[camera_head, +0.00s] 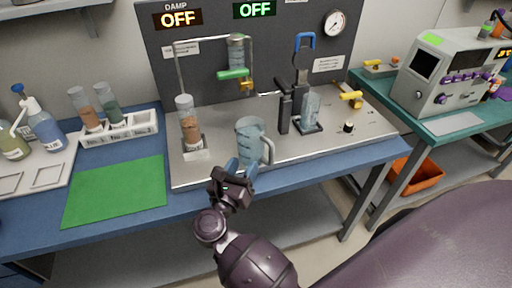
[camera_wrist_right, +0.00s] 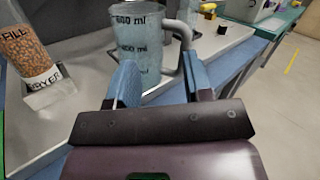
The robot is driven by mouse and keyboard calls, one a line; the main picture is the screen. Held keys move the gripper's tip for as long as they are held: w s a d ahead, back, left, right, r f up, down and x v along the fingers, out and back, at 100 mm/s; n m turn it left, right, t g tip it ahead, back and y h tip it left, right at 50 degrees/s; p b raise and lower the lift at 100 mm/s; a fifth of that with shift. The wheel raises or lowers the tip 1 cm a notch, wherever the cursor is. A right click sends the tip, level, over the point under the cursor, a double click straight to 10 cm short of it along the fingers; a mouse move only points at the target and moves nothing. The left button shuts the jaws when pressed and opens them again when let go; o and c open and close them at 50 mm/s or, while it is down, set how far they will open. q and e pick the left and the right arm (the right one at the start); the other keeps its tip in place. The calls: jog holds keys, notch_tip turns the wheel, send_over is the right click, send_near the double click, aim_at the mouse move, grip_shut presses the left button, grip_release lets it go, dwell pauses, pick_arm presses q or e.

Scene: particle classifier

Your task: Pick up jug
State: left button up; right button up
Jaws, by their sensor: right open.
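A clear jug (camera_head: 248,139) with a grey handle on its right side stands upright on the steel tray, near its front edge. In the right wrist view the jug (camera_wrist_right: 139,45) shows ml markings and its handle to the right. My right gripper (camera_head: 241,170) is open in front of the jug, with blue fingers. In the wrist view one finger is in front of the jug's lower left and the other is below the handle, at right. I cannot tell whether they touch it. The jug's base is partly hidden by the fingers. My left gripper is not in view.
A column of orange grains (camera_head: 189,125) stands left of the jug. A black stand (camera_head: 284,112) and a smaller clear vessel (camera_head: 310,109) stand to the right. A green mat (camera_head: 116,190), a tube rack (camera_head: 118,128) and bottles (camera_head: 44,128) are at left.

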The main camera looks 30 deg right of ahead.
aim_at(270, 155)
jog(key=d+m+g, duration=0.1)
jog(key=d, duration=0.2)
jog(key=w+d+f+m+g+p, duration=0.1)
jog(key=d, duration=0.2)
jog(key=w+d+f+m+g, duration=0.1)
jog(key=d+m, duration=0.1)
jog(key=d, duration=0.1)
jog(key=shift+w+d+f+p, duration=0.1)
jog(key=shift+d+f+p, duration=0.1)
jog(key=shift+d+p, duration=0.15)
jog(key=shift+w+d+f, duration=0.1)
jog(key=shift+w+d, duration=0.15)
jog(key=shift+d, duration=0.25)
jog(key=shift+c, duration=0.3)
jog(key=c, duration=0.7)
grip_shut()
